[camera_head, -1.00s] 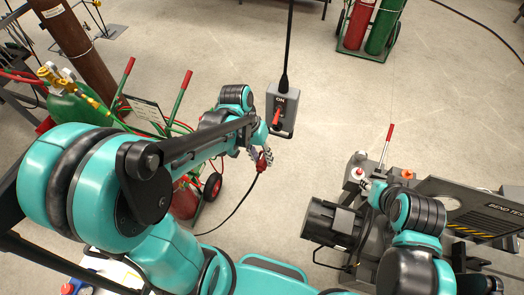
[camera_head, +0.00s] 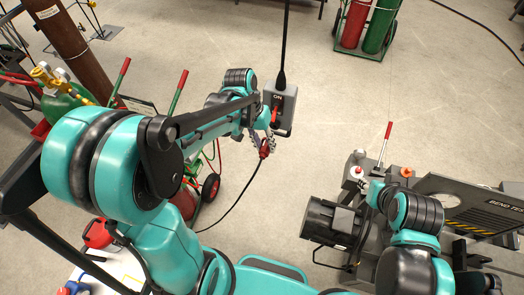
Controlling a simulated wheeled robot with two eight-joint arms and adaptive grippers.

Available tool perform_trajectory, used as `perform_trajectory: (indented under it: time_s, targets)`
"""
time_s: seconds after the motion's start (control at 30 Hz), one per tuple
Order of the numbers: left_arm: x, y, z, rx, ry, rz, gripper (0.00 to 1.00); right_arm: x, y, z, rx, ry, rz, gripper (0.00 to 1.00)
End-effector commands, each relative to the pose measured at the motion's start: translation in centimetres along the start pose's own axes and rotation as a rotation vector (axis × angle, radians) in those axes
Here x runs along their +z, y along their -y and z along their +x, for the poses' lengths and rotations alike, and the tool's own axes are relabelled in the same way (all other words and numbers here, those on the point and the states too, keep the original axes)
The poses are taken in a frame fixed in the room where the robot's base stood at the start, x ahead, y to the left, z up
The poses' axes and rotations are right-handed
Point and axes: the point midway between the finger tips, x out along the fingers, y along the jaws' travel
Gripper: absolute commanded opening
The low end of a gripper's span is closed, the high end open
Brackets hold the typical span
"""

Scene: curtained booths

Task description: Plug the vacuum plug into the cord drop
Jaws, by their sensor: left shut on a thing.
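The cord drop is a grey box (camera_head: 283,106) with an "ON" label and a red switch lever, hanging from a black cord (camera_head: 285,45) at the upper middle. My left gripper (camera_head: 267,144) is just below and left of the box. It is shut on the red vacuum plug (camera_head: 265,150), whose black cable (camera_head: 236,201) hangs down to the lower left. The plug looks close below the box's lower edge; I cannot tell whether they touch. My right gripper (camera_head: 366,187) is by the grey machine at the right, and its fingers are too small to read.
A bender machine (camera_head: 455,205) with a black motor (camera_head: 330,221) stands at the right. Gas bottles on a cart (camera_head: 366,25) stand at the top. The floor between is clear.

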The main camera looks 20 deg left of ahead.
Motion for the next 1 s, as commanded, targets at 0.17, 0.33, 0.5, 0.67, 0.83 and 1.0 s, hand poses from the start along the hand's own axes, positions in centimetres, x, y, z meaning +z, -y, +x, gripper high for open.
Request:
perform_trajectory:
  time_s: [0.17,0.33,0.5,0.67,0.83,1.0]
  targets:
    - [-0.94,-0.01,0.02,0.0,0.0,0.0,0.0,0.14,0.0,0.2,0.0,0.0,0.0,0.34]
    - [-1.02,-0.02,-0.02,0.0,0.0,0.0,0.0,0.13,0.0,0.18,0.0,0.0,0.0,0.34]
    - [-1.01,-0.02,-0.02,0.0,0.0,0.0,0.0,0.13,0.0,0.18,0.0,0.0,0.0,0.34]
    - [-0.99,-0.02,-0.01,0.0,0.0,0.0,0.0,0.13,0.0,0.18,0.0,0.0,0.0,0.34]
    - [-0.98,0.0,0.04,0.0,0.0,0.0,0.0,0.29,0.0,0.41,0.0,0.0,0.0,0.34]
    - [-0.98,-0.02,-0.03,0.0,0.0,0.0,0.0,0.29,0.0,0.4,0.0,0.0,0.0,0.34]
